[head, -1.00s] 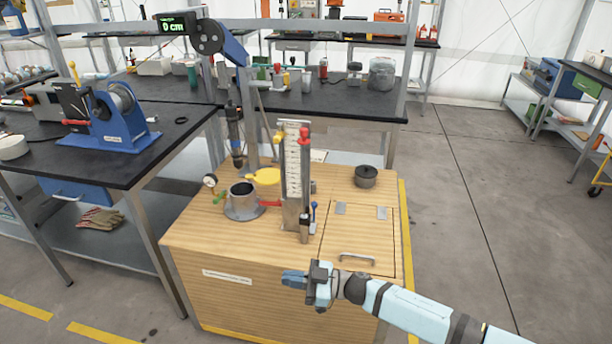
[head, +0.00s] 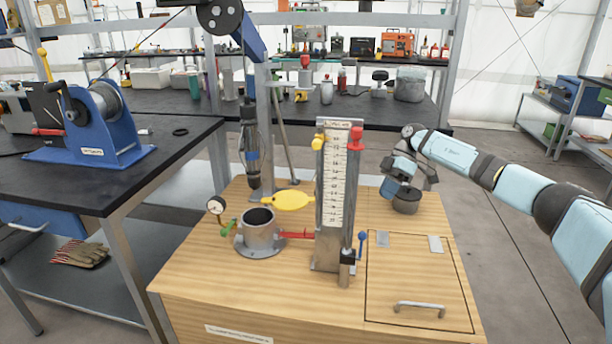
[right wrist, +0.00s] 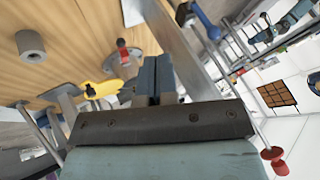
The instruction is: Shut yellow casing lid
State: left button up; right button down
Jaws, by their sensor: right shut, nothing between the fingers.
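The yellow casing lid (head: 287,200) is a flat disc with a tab. In the head view it stands open behind the rim of the grey cylindrical casing (head: 259,230), whose dark mouth is uncovered. The lid also shows in the right wrist view (right wrist: 103,90), left of the fingers. My right gripper (head: 388,188) is shut and empty, over the back right of the wooden cabinet, beyond the upright scale from the lid. Its closed fingers show in the right wrist view (right wrist: 155,70). My left gripper is out of view.
The upright scale (head: 334,190) with red and yellow knobs stands between lid and gripper. A red handle (head: 296,235), a pressure gauge (head: 216,205) and a hanging tool (head: 250,150) surround the casing.

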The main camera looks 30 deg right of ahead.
aim_at(288, 200)
jog(key=i, duration=0.95)
